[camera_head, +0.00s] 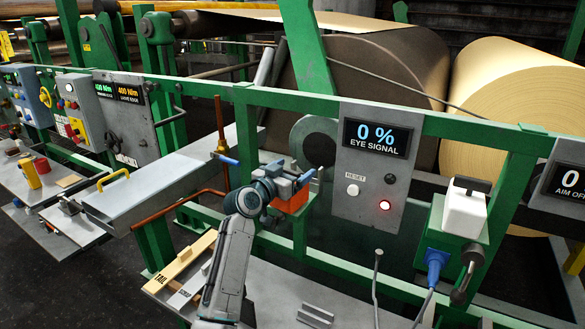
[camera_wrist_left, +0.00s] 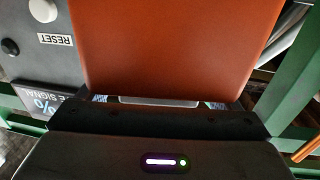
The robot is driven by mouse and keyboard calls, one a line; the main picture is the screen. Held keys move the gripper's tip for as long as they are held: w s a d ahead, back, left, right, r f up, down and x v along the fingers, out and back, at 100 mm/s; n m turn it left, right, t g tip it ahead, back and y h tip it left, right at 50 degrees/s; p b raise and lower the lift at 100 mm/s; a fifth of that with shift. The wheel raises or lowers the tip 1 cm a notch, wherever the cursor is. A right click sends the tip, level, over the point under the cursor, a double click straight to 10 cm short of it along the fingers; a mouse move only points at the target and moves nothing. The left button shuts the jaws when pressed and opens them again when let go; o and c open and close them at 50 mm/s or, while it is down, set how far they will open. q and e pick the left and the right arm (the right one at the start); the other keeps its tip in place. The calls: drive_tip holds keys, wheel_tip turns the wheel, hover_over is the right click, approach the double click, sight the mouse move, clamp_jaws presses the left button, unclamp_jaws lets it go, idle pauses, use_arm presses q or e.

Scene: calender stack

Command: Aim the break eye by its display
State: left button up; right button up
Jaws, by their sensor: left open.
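An orange block (camera_head: 290,197), which looks like the break eye's housing, sits by the green frame left of that panel. My left gripper (camera_head: 293,184) is open at this block, and its wrist hides part of it. In the left wrist view the orange block (camera_wrist_left: 172,45) fills the middle, in front of the open jaws. I cannot tell whether the fingers touch it. The eye's lens and beam are not visible. My right gripper is not in view.
A white box (camera_head: 465,208) stands on a green bracket to the right. A copper pipe with a blue-handled valve (camera_head: 228,161) stands to the left. Large rolls (camera_head: 520,120) lie behind the green rail.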

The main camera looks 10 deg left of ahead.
use_arm(q)
drive_tip(key=shift+w+d+f, duration=0.1)
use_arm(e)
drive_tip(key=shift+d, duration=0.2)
use_arm(q)
drive_tip(key=c, duration=1)
drive_tip(key=n+y+p, duration=0.1)
drive_tip(key=p, duration=0.1)
drive_tip(key=n+t+y+p, duration=0.1)
drive_tip(key=y+p, duration=0.1)
drive_tip(key=shift+r, duration=0.3)
drive_tip(key=shift+a+f+n+t+y+p, duration=0.2)
drive_tip(key=shift+f+n+t+y+p, duration=0.15)
drive_tip(key=shift+y+p, duration=0.2)
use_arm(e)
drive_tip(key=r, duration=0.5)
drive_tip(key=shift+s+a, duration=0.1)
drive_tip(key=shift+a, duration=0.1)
use_arm(q)
drive_tip(key=shift+r, duration=0.1)
drive_tip(key=o, duration=1)
drive_tip(key=shift+w, duration=0.1)
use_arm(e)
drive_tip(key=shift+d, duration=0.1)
